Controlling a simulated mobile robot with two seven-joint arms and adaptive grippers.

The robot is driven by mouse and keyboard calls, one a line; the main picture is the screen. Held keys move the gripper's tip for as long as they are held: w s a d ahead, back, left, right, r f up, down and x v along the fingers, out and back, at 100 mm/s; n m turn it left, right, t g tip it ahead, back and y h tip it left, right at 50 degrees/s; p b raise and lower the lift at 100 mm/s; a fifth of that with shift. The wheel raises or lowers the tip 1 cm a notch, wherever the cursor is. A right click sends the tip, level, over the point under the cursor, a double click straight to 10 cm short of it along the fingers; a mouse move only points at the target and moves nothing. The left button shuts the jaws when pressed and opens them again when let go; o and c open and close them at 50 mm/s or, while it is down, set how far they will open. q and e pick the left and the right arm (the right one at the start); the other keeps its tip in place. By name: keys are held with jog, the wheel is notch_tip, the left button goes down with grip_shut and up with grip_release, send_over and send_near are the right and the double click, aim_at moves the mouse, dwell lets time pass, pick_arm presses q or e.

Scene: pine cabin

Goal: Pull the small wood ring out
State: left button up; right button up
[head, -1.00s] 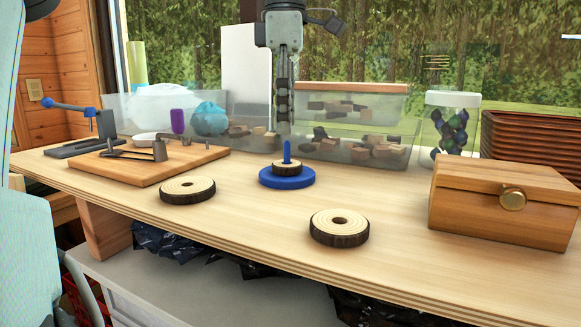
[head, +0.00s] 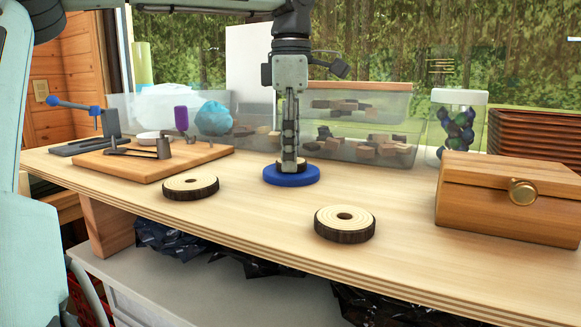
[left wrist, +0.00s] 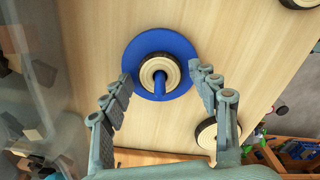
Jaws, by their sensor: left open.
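The small wood ring (left wrist: 171,69) sits around the blue peg (left wrist: 159,88) on a round blue base (left wrist: 135,65), seen from above in the left wrist view. In the head view, the base (head: 291,179) stands mid-table and the ring is mostly hidden behind my left gripper (head: 290,166). That gripper points straight down over the peg. In the left wrist view, my left gripper (left wrist: 160,74) is open, with one finger on each side of the ring and visible gaps between. Whether the fingertips are level with the ring is hard to tell. My right gripper is not in view.
Two larger wood rings lie on the table, one front left (head: 190,187) and one front right (head: 344,224). A wooden box (head: 500,205) stands at the right. Clear bins (head: 360,130) line the back. A wooden board (head: 140,168) with metal parts lies at the left.

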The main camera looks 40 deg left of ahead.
pick_arm(q)
jog(key=c, duration=1.2)
jog(key=shift+o, duration=0.2)
jog(key=shift+r+p, duration=0.7)
jog(key=shift+r, duration=3.05)
